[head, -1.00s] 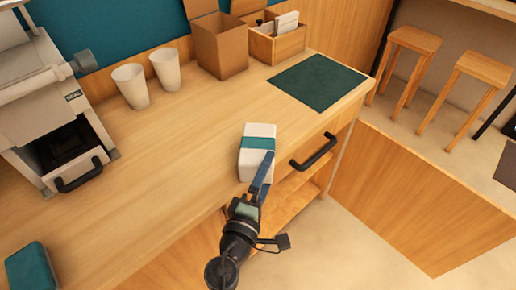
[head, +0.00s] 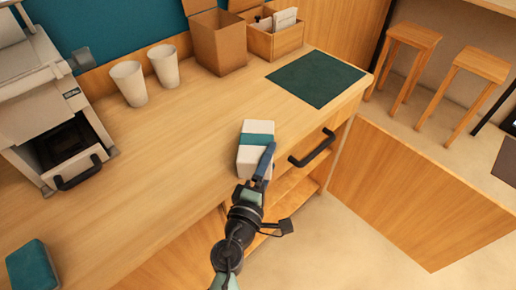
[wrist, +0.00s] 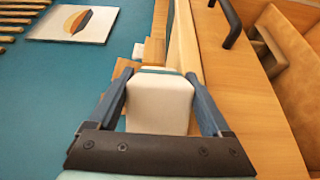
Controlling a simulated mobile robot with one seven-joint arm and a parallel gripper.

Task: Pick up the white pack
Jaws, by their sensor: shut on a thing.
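The white pack (head: 257,128) with a teal band stands at the front edge of the wooden counter in the head view. My gripper (head: 262,170) reaches it from the front. In the wrist view the pack (wrist: 160,100) fills the space between the two blue fingers of my gripper (wrist: 160,88), one on each side. The gripper is shut on the pack. In the head view the near finger and wrist hide part of the pack's lower front. I cannot tell whether its base touches the counter.
A dark green mat (head: 316,80) lies at the right of the counter (head: 190,140). Two white cups (head: 129,83) and a cardboard box (head: 219,42) stand behind. A teal pack (head: 33,268) lies at the lower left. A black drawer handle (head: 312,148) juts out close to the gripper's right.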

